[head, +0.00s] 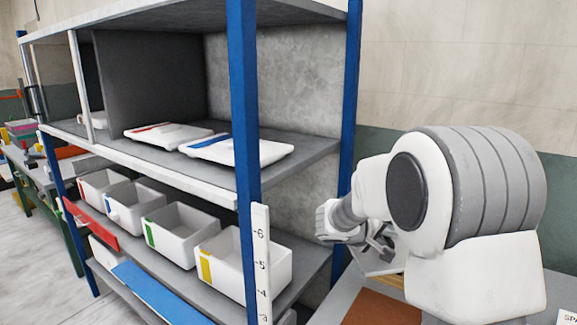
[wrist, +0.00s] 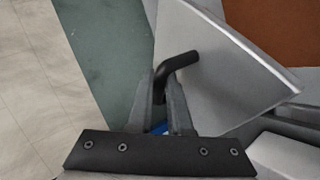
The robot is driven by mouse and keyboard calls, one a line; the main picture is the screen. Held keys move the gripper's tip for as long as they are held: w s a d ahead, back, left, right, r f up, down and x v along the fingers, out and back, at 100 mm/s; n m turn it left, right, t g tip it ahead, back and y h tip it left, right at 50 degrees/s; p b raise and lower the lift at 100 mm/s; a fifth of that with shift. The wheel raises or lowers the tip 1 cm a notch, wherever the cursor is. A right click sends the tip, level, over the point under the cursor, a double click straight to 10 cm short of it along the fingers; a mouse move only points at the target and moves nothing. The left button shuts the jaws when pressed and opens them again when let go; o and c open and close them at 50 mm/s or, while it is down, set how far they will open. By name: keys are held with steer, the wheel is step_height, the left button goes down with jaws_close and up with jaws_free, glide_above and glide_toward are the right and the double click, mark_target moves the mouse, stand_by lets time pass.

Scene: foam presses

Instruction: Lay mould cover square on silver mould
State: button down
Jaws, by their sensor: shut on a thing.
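My gripper (wrist: 164,92) is shut on the black bent handle (wrist: 180,63) of a flat grey plate with a bright edge, which looks like the mould cover (wrist: 235,85). In the wrist view the cover reaches up and right from the fingers. In the head view my gripper (head: 378,243) is low behind my arm, and a pale panel below it (head: 374,264) looks like part of the cover. I cannot make out the silver mould for certain in either view; my arm and the cover hide part of the bench.
A bench with a brown mat (head: 382,309) lies below my arm. A shelf rack with a blue post (head: 243,130) stands at the left, close to the bench. It holds white bins (head: 243,262) and pale lids with red and blue marks (head: 236,149).

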mark_target(373, 250)
steer(key=s+a+n+t+y, duration=0.1)
steer(key=a+f+n+t+y, duration=0.1)
steer(key=a, duration=0.1)
steer(key=s+a+n+y, duration=0.1)
steer(key=a, duration=0.1)
steer(key=shift+s+f+n+t, duration=0.3)
steer(key=shift+f+n+t, duration=0.05)
steer(key=shift+n+t, duration=0.05)
steer(key=s+a+f+n+t+y, duration=0.1)
steer(key=s+a+f+n+y, duration=0.2)
steer(key=s+a, duration=0.1)
steer(key=shift+s+a+f, duration=0.15)
steer(key=shift+s+a, duration=0.2)
steer(key=shift+s, duration=0.35)
